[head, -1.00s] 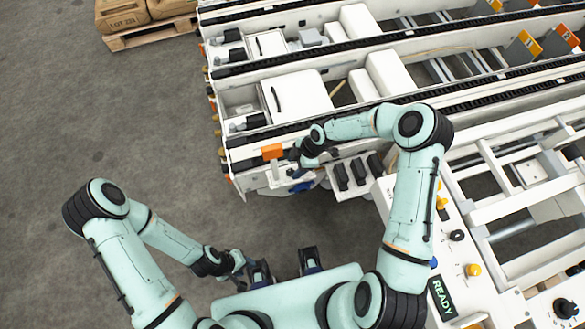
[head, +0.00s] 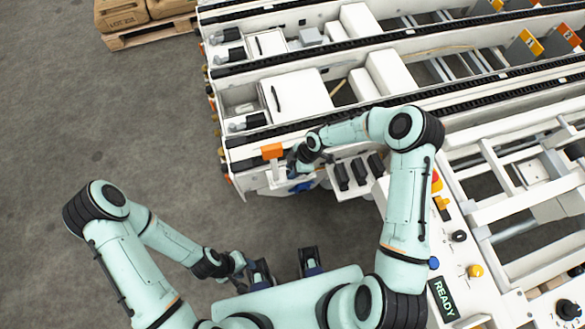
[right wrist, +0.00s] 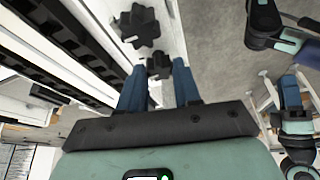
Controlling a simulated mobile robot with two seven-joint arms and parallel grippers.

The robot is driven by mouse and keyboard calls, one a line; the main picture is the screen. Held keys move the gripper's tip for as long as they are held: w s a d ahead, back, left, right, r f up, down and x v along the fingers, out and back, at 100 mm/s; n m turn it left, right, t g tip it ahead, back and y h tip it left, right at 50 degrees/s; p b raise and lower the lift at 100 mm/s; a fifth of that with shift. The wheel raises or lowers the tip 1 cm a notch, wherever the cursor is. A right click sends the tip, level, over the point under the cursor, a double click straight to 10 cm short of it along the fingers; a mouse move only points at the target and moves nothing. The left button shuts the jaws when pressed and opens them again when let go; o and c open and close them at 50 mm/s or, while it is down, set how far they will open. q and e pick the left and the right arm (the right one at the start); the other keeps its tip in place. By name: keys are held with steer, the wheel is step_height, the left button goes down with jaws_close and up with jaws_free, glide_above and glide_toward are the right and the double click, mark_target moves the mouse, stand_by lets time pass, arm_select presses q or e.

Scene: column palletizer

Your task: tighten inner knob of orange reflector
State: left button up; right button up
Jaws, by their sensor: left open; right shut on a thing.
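The orange reflector (head: 272,151) sits on a white bracket at the near left corner of the machine. In the head view my right gripper (head: 292,168) is just right of it, partly hidden by its own wrist. In the right wrist view two black star-shaped knobs show. The closer knob (right wrist: 157,68) is between the blue fingers of my right gripper (right wrist: 159,78), which is shut on it. The other knob (right wrist: 140,27) is beyond it, clear of the fingers. My left gripper (head: 238,262) is open and empty, low over the floor, far from the reflector.
White machine rails with black chains (head: 340,58) run behind the reflector. Several dark blocks (head: 358,170) stand right of my right gripper. A control panel with a READY display (head: 443,298) is at the lower right. The grey floor (head: 120,130) at left is open.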

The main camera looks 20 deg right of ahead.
steer(key=shift+s+m+b, duration=0.1)
steer(key=shift+m+b, duration=0.2)
steer(key=shift+m, duration=0.1)
arm_select(q)
steer(key=shift+s+f, duration=0.3)
steer(key=shift+f, duration=0.25)
arm_select(e)
steer(key=o, duration=1.1)
steer(key=shift+c, duration=0.2)
arm_select(q)
steer(key=shift+w+r+p, duration=0.25)
steer(key=shift+r+p, duration=0.35)
steer(key=shift+p, duration=0.05)
arm_select(e)
steer(key=v, duration=1.3)
steer(key=shift+r, duration=0.2)
steer(key=shift+s+f, duration=0.1)
steer(key=shift+s, duration=0.1)
